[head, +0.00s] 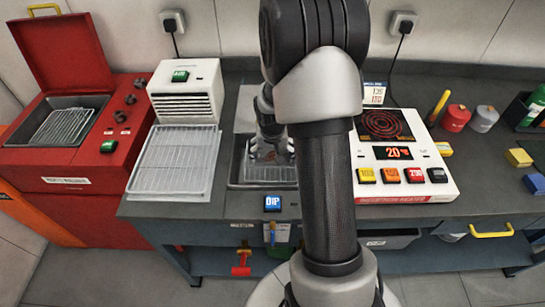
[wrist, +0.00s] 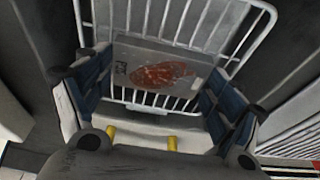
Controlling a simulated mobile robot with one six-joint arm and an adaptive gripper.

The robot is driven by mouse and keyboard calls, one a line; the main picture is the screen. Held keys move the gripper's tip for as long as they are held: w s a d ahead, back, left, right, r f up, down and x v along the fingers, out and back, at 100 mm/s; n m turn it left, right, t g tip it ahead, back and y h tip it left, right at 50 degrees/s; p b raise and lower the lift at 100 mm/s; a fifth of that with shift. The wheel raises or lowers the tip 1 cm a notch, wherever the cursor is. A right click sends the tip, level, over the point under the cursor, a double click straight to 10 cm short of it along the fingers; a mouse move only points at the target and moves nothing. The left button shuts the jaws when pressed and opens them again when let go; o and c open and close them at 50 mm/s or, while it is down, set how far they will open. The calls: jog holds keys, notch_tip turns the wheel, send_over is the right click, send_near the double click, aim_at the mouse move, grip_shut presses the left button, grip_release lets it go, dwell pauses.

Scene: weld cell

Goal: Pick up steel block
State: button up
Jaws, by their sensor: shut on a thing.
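The steel block (wrist: 152,74) is a grey plate-like piece with a reddish-orange patch and a small dark mark on its face. It shows in the wrist view between the two blue-padded fingers of my gripper (wrist: 148,84), which is shut on it. A white wire rack (wrist: 255,28) lies behind or under the block; I cannot tell whether they touch. In the head view my gripper (head: 271,150) points down at the dip tank (head: 240,178) in the bench, and the block is mostly hidden by the gripper.
A white fan unit with a wire tray (head: 165,165) stands left of the tank, and a red open-lidded washer (head: 75,115) farther left. An induction heater (head: 425,155) showing 20 stands to the right. A blue DIP button (head: 272,203) is at the bench front. Red and grey cans (head: 456,117) stand farther right.

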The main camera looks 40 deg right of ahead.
jog(key=c, duration=1.1)
jog(key=shift+c, duration=1)
jog(key=shift+r, duration=0.15)
